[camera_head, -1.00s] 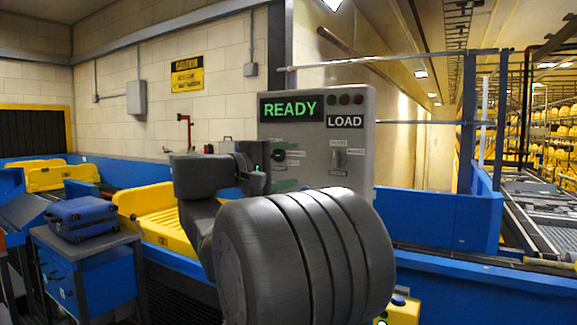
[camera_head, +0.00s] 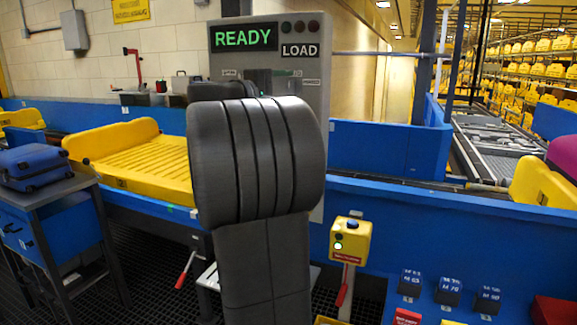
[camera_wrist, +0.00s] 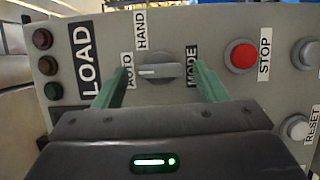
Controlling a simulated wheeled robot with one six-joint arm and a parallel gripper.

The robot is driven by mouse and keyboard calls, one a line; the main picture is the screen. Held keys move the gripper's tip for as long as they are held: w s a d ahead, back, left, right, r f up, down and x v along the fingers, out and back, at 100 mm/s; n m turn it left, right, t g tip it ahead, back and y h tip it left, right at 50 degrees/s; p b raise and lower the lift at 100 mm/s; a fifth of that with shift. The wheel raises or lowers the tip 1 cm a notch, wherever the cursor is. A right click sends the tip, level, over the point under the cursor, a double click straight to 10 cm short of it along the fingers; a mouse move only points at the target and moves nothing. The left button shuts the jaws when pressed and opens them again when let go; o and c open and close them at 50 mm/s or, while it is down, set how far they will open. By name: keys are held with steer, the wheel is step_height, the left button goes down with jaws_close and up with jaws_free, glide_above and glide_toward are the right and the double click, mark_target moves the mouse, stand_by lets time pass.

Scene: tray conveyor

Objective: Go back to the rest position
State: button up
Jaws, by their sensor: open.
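My gripper (camera_wrist: 160,88) is open in the wrist view, with its two green fingers apart. The mode knob (camera_wrist: 160,71) of the control panel shows between them, its pointer lying between the HAND and AUTO side and the MODE label. I cannot tell whether the fingers touch the panel. In the head view the grey panel (camera_head: 318,120) reads READY and LOAD. My own arm stands in front of it and hides its lower part and most of my gripper.
A yellow tray (camera_head: 150,165) lies on the blue conveyor at left. A blue suitcase (camera_head: 45,165) rests on a side table (camera_head: 75,188). A yellow button box (camera_head: 350,240) stands right of my arm. A red STOP button (camera_wrist: 240,55) sits on the panel.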

steer(key=shift+w+d, duration=0.35)
steer(key=shift+w, duration=0.05)
steer(key=b+v, duration=0.1)
steer(key=v, duration=1.3)
steer(key=p+x, duration=0.1)
steer(key=x, duration=1.3)
steer(key=shift+d+r, duration=0.1)
steer(key=shift+d, duration=0.05)
steer(key=m, duration=0.1)
steer(key=m+p, duration=0.1)
steer(key=m+y+p, duration=0.1)
steer(key=shift+s+r+m+g, duration=0.1)
steer(key=shift+r+m+g, duration=0.2)
steer(key=shift+g, duration=0.1)
steer(key=m+y+p, duration=0.1)
steer(key=m, duration=0.1)
steer(key=shift+m+y, duration=0.3)
steer(key=shift+m, duration=0.1)
steer(key=m+y+p, duration=0.1)
steer(key=m+y, duration=0.1)
steer(key=m, duration=0.1)
steer(key=shift+v, duration=1.75)
